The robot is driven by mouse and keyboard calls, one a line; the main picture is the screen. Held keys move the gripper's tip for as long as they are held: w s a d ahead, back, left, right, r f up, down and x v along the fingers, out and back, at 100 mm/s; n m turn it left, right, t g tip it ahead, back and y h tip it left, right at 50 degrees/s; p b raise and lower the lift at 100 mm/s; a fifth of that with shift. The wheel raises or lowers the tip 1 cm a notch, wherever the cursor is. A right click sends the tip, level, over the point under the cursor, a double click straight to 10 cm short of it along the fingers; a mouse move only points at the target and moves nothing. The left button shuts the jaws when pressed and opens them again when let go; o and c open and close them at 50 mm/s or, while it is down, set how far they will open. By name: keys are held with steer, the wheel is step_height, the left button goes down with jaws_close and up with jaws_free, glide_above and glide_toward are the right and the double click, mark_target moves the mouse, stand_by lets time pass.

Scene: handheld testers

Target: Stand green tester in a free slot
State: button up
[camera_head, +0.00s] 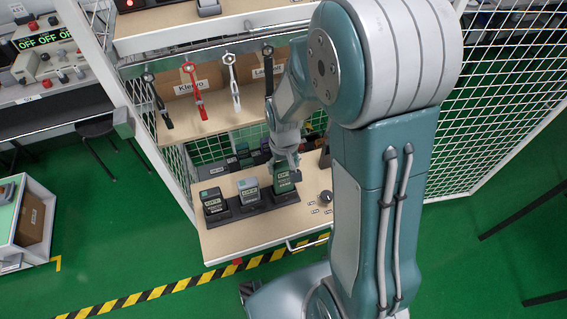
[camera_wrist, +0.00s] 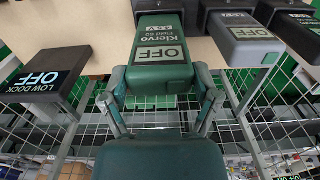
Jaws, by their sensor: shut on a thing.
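The green tester (camera_head: 283,184) is upright at the right end of the black rack (camera_head: 263,207) on the wooden shelf. In the wrist view the green tester (camera_wrist: 160,60) shows its OFF display and Klervo label. My gripper (camera_head: 284,160) is shut on it, with a finger on each side in the wrist view (camera_wrist: 162,82). A grey tester (camera_head: 248,190) and a black tester (camera_head: 213,203) stand in the rack to its left. I cannot tell if the green tester's base is fully seated, as its lower end is partly hidden.
More dark testers (camera_head: 243,153) stand at the back of the shelf. Tools (camera_head: 193,88) hang above, and wire mesh (camera_head: 495,100) flanks the station. A LOW DOCK display (camera_wrist: 45,78) shows at the wrist view's left.

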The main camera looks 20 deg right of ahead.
steer(key=shift+f, duration=1.65)
steer(key=o, duration=1.1)
steer(key=shift+o, duration=0.2)
steer(key=shift+r, duration=0.1)
step_height(320, 180, up, 12)
steer(key=shift+f, duration=0.1)
steer(key=s+r+t, duration=0.5)
steer(key=s+r, duration=0.9)
steer(key=shift+r+t, duration=0.3)
